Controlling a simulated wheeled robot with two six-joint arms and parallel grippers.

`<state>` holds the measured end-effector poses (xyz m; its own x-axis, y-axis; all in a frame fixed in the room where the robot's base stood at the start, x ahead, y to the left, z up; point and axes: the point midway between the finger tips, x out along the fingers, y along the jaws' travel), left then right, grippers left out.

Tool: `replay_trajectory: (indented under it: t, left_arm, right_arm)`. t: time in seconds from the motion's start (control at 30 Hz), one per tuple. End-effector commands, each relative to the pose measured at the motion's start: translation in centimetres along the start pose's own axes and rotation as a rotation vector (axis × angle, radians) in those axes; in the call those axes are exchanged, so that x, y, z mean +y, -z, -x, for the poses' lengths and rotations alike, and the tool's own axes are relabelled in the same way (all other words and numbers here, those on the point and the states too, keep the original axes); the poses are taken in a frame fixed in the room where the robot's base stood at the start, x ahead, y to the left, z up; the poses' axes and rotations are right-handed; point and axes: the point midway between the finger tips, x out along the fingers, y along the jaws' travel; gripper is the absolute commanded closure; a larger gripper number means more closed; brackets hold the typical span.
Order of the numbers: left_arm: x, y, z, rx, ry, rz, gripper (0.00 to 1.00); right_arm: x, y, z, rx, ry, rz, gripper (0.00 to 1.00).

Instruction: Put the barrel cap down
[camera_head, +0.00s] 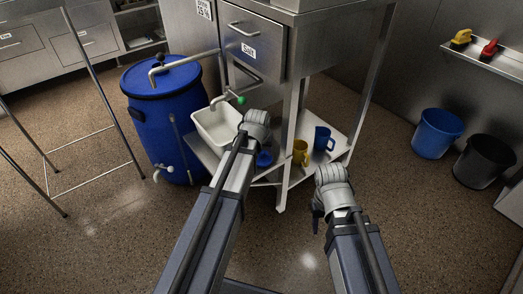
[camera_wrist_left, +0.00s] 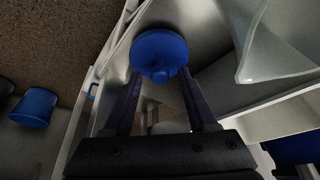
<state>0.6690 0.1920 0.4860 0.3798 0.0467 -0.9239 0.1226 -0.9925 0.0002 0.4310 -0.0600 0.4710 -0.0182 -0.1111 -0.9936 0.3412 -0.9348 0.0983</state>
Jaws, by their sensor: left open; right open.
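The blue barrel cap (camera_wrist_left: 160,52), a round disc with a small knob, lies on a light metal shelf in the left wrist view. A blue piece of it shows in the head view (camera_head: 264,159), beside my left gripper (camera_head: 258,130), which hides the rest. In the left wrist view the fingers of my left gripper (camera_wrist_left: 160,80) are apart, with the cap at and just beyond their tips. No grip on it shows. My right gripper (camera_head: 325,190) is open and empty, over the floor in front of the shelf. The blue barrel (camera_head: 165,120) stands at left.
A white basin (camera_head: 217,127) sits left of my left gripper. Table legs stand close by. Blue (camera_head: 436,133) and black (camera_head: 484,161) buckets are at far right.

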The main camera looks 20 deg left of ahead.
Motion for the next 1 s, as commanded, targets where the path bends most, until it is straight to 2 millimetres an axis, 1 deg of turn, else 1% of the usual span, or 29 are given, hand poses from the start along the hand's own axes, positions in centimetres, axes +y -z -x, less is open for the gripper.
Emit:
replay_trajectory:
  t: [0.17, 0.37, 0.57, 0.9, 1.0]
  left_arm:
    - [0.0, 0.2, 0.4, 0.0, 0.0, 0.0, 0.42]
    - [0.0, 0.2, 2.2, 0.0, 0.0, 0.0, 0.42]
    - [0.0, 0.3, 5.2, 0.0, 0.0, 0.0, 0.42]
    - [0.0, 0.3, 10.7, 0.0, 0.0, 0.0, 0.42]
    - [0.0, 0.2, 11.8, 0.0, 0.0, 0.0, 0.42]
  right_arm:
    - [0.0, 0.0, 0.5, 0.0, 0.0, 0.001, 0.5]
    - [0.2, -0.1, 2.1, -0.001, -0.001, 0.0, 0.5]
    - [0.6, -0.3, 4.8, -0.002, -0.004, -0.003, 0.5]
    - [1.1, -0.7, 9.9, -0.005, -0.007, -0.013, 0.5]
    - [1.2, -0.7, 10.9, -0.005, -0.005, -0.013, 0.5]
